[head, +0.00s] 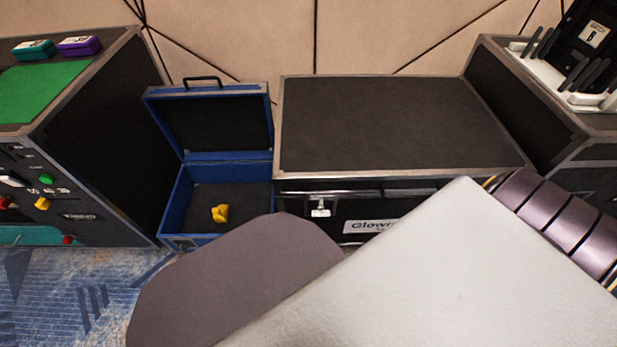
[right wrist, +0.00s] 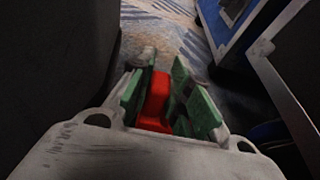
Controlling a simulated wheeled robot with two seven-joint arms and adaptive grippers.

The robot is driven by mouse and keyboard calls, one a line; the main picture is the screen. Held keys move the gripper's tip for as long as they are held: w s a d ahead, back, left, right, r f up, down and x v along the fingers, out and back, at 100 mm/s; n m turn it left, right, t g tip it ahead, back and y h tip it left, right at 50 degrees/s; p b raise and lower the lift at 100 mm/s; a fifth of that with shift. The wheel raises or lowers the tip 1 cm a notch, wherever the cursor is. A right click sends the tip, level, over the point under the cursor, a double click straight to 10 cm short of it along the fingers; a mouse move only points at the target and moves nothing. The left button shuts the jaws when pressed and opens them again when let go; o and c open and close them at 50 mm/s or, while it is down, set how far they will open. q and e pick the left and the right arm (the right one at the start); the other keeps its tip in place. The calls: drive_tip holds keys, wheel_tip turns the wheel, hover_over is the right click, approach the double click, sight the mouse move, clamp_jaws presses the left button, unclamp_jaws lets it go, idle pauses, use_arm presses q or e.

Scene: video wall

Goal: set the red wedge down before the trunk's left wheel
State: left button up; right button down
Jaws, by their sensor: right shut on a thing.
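The trunk (head: 400,120) is a black case with metal edges and a white label, in the middle of the head view. Its lower front and its wheels are hidden behind my arm there. In the right wrist view a dark panel with a pale edge (right wrist: 285,85), apparently the trunk, stands at the right. My right gripper (right wrist: 165,85) has its green-padded fingers shut on the red wedge (right wrist: 155,98), over or near the patterned carpet; I cannot tell its height. No trunk wheel can be made out for sure. My left gripper is not in view.
An open blue case (head: 175,205) with a yellow object (head: 220,213) inside stands left of the trunk. A black cabinet (head: 110,130) with a green mat (head: 40,92) is at far left. Blue-grey carpet (head: 75,300) is clear at lower left.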

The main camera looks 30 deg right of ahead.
drive_tip(key=c, duration=1.3)
unclamp_jaws()
drive_tip(key=shift+f, duration=0.1)
drive_tip(key=shift+c, duration=0.2)
drive_tip(key=p+v, duration=0.2)
drive_tip(key=v, duration=1)
